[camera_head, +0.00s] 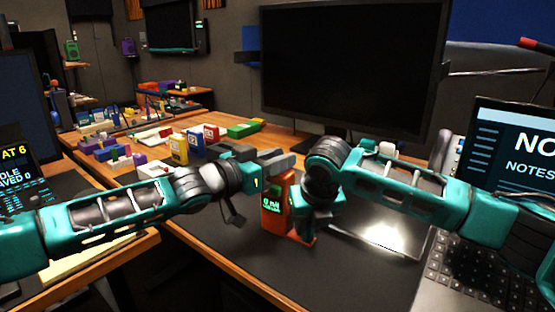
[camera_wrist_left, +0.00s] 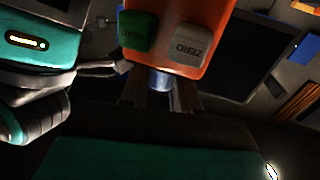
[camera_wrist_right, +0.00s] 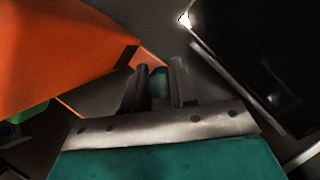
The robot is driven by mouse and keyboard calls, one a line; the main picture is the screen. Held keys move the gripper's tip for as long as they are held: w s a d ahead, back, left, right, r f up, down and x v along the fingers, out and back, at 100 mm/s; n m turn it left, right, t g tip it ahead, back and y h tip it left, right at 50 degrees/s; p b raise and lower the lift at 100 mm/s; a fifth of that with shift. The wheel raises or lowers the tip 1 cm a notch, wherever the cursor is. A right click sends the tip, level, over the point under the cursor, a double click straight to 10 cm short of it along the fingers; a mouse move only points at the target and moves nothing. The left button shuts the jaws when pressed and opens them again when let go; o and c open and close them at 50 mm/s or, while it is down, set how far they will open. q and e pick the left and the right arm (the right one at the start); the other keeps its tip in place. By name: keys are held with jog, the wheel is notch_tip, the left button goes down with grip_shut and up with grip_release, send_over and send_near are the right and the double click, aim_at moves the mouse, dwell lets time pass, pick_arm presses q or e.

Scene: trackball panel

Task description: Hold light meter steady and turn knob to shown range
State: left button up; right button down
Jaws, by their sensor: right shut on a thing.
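The orange light meter (camera_head: 273,219) stands upright on the dark desk mat, its green-lit display too small to read fully. In the left wrist view its orange face (camera_wrist_left: 216,20) shows a green button (camera_wrist_left: 137,32) and a grey ZERO button (camera_wrist_left: 190,46). My left gripper (camera_head: 284,162) is at the meter's top, fingers apart around a blue round piece (camera_wrist_left: 160,80), perhaps the knob; I cannot tell if they touch it.
A large dark monitor (camera_head: 350,65) stands behind. A laptop (camera_head: 475,260) is at the right. Several coloured boxes and blocks (camera_head: 180,147) lie at the back left. The mat in front of the meter (camera_head: 310,275) is clear. Both arms are close together at the meter.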

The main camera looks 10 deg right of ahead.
pick_arm(q)
grip_shut()
jog(key=shift+d+m+g+h, duration=0.15)
jog(key=shift+m+g+h, duration=0.25)
jog(key=shift+g, duration=0.1)
jog(key=shift+w+r+m+g+h, duration=0.1)
jog(key=shift+m+g+h, duration=0.45)
jog(key=shift+m+g, duration=0.8)
jog(key=shift+w+m+g+h, duration=0.1)
jog(key=shift+m+g+h, duration=0.6)
jog(key=shift+g, duration=1.05)
jog(key=shift+s+m+g, duration=0.1)
jog(key=shift+m+g, duration=0.2)
jog(key=shift+m, duration=0.05)
jog(key=shift+s+m+g, duration=0.1)
jog(key=shift+m+g, duration=0.2)
jog(key=shift+g, duration=0.4)
jog(key=o, duration=0.5)
grip_release()
